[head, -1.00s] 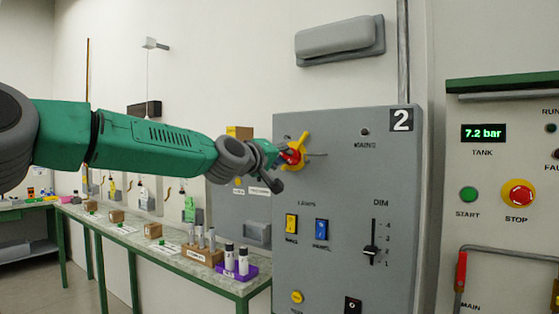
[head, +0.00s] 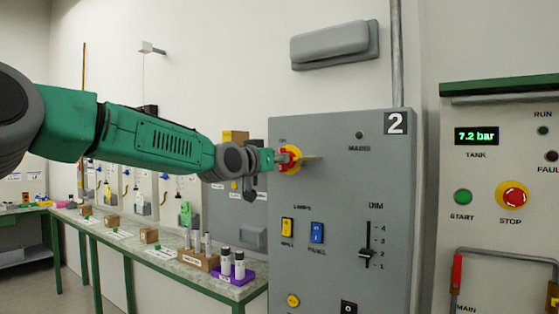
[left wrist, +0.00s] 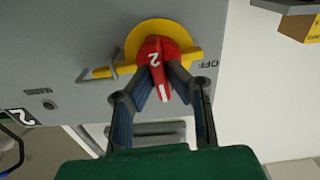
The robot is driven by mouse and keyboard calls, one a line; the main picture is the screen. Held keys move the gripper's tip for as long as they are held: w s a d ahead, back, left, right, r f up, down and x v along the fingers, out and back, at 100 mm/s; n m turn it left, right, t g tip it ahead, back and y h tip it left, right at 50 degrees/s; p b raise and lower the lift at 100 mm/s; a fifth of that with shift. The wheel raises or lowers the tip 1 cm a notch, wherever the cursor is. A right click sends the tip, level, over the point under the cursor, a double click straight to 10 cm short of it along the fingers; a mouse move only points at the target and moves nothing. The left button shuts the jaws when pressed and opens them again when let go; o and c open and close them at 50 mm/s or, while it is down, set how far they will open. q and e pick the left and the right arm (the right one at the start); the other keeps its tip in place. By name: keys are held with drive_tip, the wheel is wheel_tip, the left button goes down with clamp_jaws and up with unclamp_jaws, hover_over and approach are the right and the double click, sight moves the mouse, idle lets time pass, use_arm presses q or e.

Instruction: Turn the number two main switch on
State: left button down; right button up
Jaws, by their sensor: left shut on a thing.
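The number two main switch (head: 289,159) is a red knob on a yellow disc, high on the grey panel marked 2 (head: 396,123). My left gripper (head: 279,159) reaches it from the left. In the left wrist view, which is roughly upside down, the two fingers (left wrist: 164,82) are shut on the red knob (left wrist: 152,58), one on each side. The knob's white mark points down there, towards the panel's top. A yellow bar (left wrist: 100,72) crosses the disc about level. My right gripper is not in view.
Below the switch are a yellow rocker (head: 287,227), a blue rocker (head: 317,233) and the DIM slider (head: 366,254). A control cabinet with a red STOP button (head: 513,196) stands at right. A bench (head: 150,250) with boxes and bottles runs along the left wall.

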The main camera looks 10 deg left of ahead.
use_arm(q)
drive_tip(key=shift+d+f+m, duration=0.1)
drive_tip(key=shift+f+m, duration=0.5)
drive_tip(key=shift+f, duration=0.15)
drive_tip(key=c, duration=1.6)
unclamp_jaws()
drive_tip(key=shift+w+r, duration=0.2)
drive_tip(key=shift+w, duration=0.05)
drive_tip(key=v, duration=1.2)
drive_tip(key=shift+a, duration=0.2)
drive_tip(key=shift+w, duration=0.1)
